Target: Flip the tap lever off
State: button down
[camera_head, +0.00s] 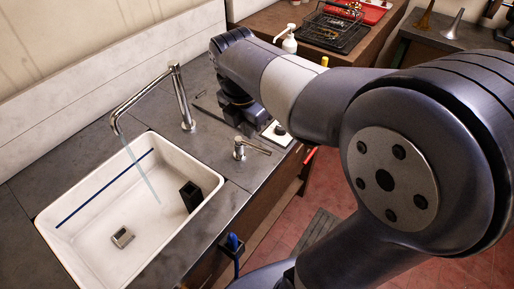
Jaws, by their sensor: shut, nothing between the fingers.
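The chrome tap spout (147,92) rises from the dark counter and bends over the white sink (92,213). A thin, pale stream of water (142,172) runs from its tip into the sink. The tap lever (257,149) is a separate short chrome post on the counter to the right of the sink, with its handle pointing right. My arm reaches across from the right, and its dark far end is above the counter behind the lever. I cannot make out my gripper's fingers; they seem hidden by the arm.
A small black box (190,196) stands in the sink near its right wall, and a drain (122,237) is in its floor. A white plate with a black knob (267,130) lies behind the lever. A white pump bottle (289,40) stands farther back. A blue object (233,244) hangs at the counter's front.

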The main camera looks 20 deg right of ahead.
aim_at(255, 147)
jog(key=shift+s+a+n+t+h, duration=0.3)
jog(key=shift+s+a+n, duration=0.7)
jog(key=shift+n, duration=0.3)
jog(key=shift+d, duration=0.15)
jog(key=w+d+f, duration=0.2)
jog(key=f, duration=0.3)
jog(key=w+d+f+p, duration=0.1)
jog(key=w+d+f, duration=0.1)
jog(key=f, duration=0.4)
jog(key=shift+w+d, duration=0.15)
jog(key=shift+d, duration=0.1)
